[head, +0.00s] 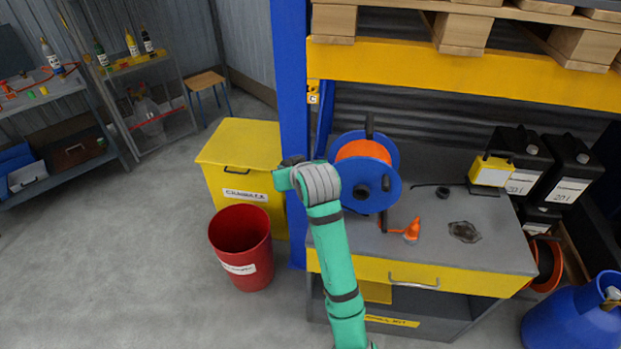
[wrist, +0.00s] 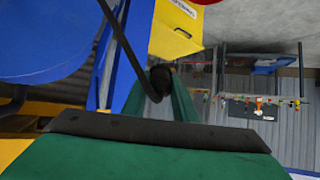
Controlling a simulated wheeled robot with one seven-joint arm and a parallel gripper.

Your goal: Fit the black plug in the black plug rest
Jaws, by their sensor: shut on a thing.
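My gripper (wrist: 158,98) shows its green fingers in the wrist view, shut on the black plug (wrist: 161,76), which is dark and partly hidden between them. A black cable (wrist: 121,42) runs from there to the picture's top edge. In the head view my gripper (head: 283,178) is at the left end of the green arm, in front of the blue post and left of the bench; a dark part shows above it. A small black round piece (head: 442,192) on the grey bench looks like the black plug rest; its opening is too small to make out. My gripper is well away from it.
A blue reel with orange winding (head: 352,181) stands on the bench, between my gripper and the black piece. An orange cone-shaped piece (head: 412,231), a dark stain (head: 464,232) and a yellow lamp-like box (head: 491,170) are also there. A blue post (head: 291,80) rises beside the bench.

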